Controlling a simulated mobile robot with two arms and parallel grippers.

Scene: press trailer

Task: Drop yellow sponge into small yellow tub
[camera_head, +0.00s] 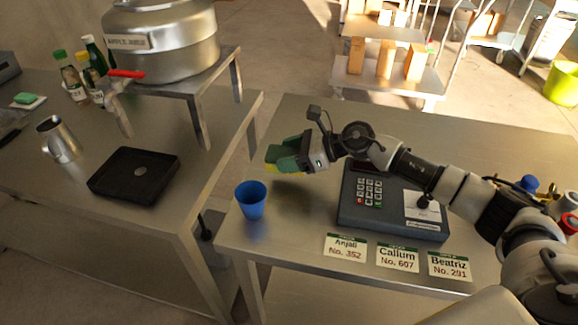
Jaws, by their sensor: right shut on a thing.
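My right gripper (276,156) reaches in from the right over the left end of the right-hand metal table. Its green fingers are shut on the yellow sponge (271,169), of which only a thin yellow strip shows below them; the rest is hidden. The gripper is behind and a little right of a blue cup. A yellow-green tub (563,83) stands on the floor at the far right, well away from the gripper. I see no other yellow tub, and cannot tell if this is the small one. My left gripper is not in view.
The blue cup (251,199) stands near the table's left edge. A card terminal (395,205) and several name cards (397,258) lie right of it. A gap separates this table from the left one with a black tray (134,174), metal jug (57,139) and large pot (165,40).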

